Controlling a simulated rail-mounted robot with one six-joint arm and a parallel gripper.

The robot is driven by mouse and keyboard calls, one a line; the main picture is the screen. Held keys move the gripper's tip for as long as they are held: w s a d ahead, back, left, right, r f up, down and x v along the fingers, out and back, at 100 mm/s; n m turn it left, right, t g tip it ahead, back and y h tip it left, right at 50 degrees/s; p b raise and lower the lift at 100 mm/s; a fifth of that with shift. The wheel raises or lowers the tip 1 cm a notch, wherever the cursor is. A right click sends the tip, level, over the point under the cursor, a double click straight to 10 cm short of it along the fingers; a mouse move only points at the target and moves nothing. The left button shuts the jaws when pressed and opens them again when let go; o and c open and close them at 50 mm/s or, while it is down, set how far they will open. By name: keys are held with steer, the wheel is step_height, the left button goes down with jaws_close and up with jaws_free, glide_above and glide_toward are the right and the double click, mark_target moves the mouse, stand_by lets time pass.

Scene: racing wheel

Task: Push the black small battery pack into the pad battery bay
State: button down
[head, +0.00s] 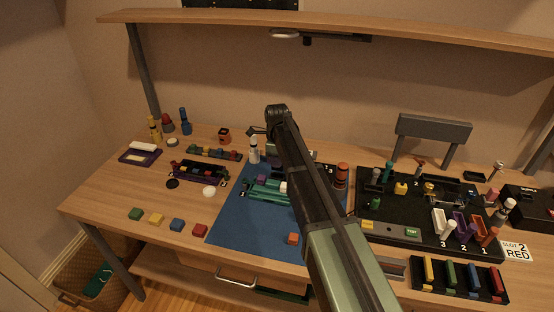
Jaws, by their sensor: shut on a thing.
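My arm reaches up and away from the lower right, and its wrist hides most of my gripper. Only a dark part of my gripper (258,131) shows, left of the wrist, above the back of the blue mat (240,237). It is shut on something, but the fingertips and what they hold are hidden. I cannot make out the black small battery pack. A teal slotted device (266,192) lies on the mat, partly behind my arm. I cannot tell whether the pad battery bay is on it.
A white bottle (254,152) stands near the mat's back edge. A black tray of parts (198,172) lies left and a large black board (390,222) right of my arm. Colored blocks (178,225) line the front left. A shelf (340,30) spans above.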

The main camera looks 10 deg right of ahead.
mark_target(277, 169)
steer(key=shift+f+b, duration=0.4)
steer(key=shift+f, duration=0.45)
steer(key=shift+f, duration=0.1)
stand_by(0.7)
steer(key=shift+f+b, duration=0.35)
steer(key=shift+b, duration=0.1)
steer(key=shift+f+b, duration=1.05)
steer(key=c, duration=0.9)
jaws_free()
steer(key=shift+r, duration=0.1)
step_height(277, 169, up, 11)
steer(key=p, duration=1.1)
